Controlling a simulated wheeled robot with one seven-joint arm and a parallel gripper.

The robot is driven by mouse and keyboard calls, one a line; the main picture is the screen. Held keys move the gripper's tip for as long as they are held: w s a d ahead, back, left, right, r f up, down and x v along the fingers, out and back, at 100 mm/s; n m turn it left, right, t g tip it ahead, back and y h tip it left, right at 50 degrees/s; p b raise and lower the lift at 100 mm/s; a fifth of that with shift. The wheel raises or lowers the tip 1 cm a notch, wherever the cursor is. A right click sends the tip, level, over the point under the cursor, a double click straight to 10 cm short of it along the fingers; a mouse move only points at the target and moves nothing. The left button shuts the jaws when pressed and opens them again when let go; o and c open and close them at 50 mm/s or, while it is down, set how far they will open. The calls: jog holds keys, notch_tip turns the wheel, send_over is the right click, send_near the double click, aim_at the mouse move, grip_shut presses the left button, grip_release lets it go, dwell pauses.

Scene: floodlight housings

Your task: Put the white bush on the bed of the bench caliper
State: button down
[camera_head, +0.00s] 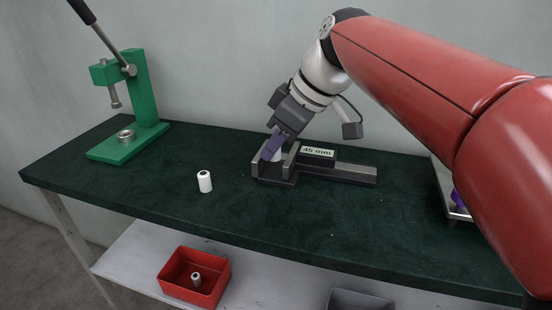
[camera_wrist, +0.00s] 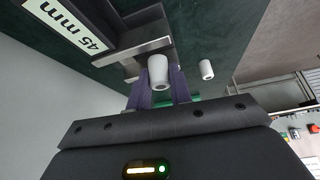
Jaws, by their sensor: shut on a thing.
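The bench caliper (camera_head: 340,173) lies on the dark green bench top, its display reading 45 mm. It also shows at the upper left of the wrist view (camera_wrist: 131,50). My gripper (camera_head: 271,150) is tilted down over the caliper's left end, at the jaws. In the wrist view its purple fingers are shut on a white bush (camera_wrist: 158,70), close beside the caliper's metal jaw. Whether this bush touches the bed I cannot tell. In the head view the fingers mostly hide it. A second white bush (camera_head: 204,181) stands upright on the bench, left of the caliper.
A green hand press (camera_head: 146,108) stands at the bench's left end. A red bin (camera_head: 194,277) holding a small pale part is on the shelf below, with a grey bin (camera_head: 360,301) to its right. A tray (camera_head: 444,186) is partly hidden behind my arm. The bench front is clear.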

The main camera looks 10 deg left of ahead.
aim_at(280, 152)
jog(key=shift+f, duration=1.5)
jog(key=shift+f+b, duration=0.2)
jog(key=shift+b, duration=0.1)
jog(key=c, duration=1.3)
grip_release()
jog(key=shift+o, duration=0.2)
jog(key=shift+r, duration=0.1)
jog(key=shift+d+r, duration=0.15)
jog(key=shift+r, duration=0.35)
jog(key=p+v, duration=0.1)
jog(key=v, duration=1)
jog(key=shift+d, duration=0.15)
